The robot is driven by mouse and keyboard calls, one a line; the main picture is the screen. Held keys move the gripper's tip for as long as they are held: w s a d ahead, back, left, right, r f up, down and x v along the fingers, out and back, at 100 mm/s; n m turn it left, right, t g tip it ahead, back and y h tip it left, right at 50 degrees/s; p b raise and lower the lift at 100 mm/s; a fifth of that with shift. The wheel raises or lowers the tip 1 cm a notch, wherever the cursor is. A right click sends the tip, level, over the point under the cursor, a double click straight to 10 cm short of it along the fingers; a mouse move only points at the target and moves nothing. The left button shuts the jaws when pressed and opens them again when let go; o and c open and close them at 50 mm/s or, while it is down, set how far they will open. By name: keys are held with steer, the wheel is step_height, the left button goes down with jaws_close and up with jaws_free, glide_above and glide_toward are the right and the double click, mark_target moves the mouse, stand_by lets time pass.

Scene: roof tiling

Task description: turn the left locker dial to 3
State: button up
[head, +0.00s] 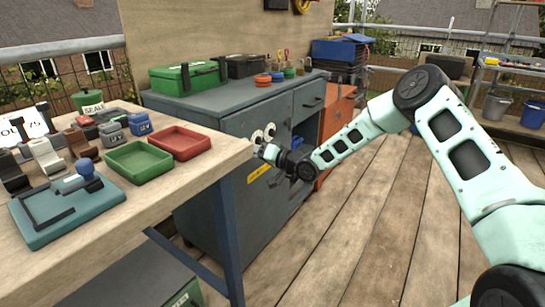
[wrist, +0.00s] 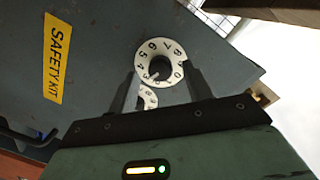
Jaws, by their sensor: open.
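The left dial (wrist: 149,48) is a round white plate with black numbers and a dark centre knob. A pale mark on the knob points toward the lower-left numbers, around 2 or 3; I cannot tell exactly. The second dial (wrist: 148,103) is lower, partly hidden behind my gripper. In the head view the left dial (head: 257,137) and right dial (head: 270,129) sit side by side on the grey locker's front. My gripper (wrist: 163,78) is open, its fingertips spread toward the two sides of the left dial's knob; contact is unclear. It also shows in the head view (head: 264,150).
A yellow SAFETY KIT label (wrist: 54,57) is on the locker (head: 215,215), below the dials. The wooden workbench (head: 215,155) stands close at the left with a red tray (head: 179,143) and green tray (head: 138,162). The floor right of the locker is mostly clear.

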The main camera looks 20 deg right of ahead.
steer(key=p+v, duration=0.2)
steer(key=v, duration=1.4)
steer(key=shift+s+d, duration=0.2)
steer(key=shift+d, duration=0.05)
steer(key=shift+r, duration=0.1)
steer(key=s+a+r+n+g+h, duration=0.3)
steer(key=s+a+n+g+h, duration=0.45)
steer(key=a, duration=0.75)
steer(key=s+a+r+n+g+h, duration=0.1)
steer(key=s+r+g, duration=0.2)
steer(key=s, duration=1.3)
steer(key=s+a+r+n+g+h, duration=0.1)
steer(key=s+r+g, duration=0.25)
steer(key=s, duration=1.35)
step_height(320, 180, up, 22)
steer(key=p, duration=2.2)
steer(key=shift+w, duration=0.5)
steer(key=shift+r, duration=0.1)
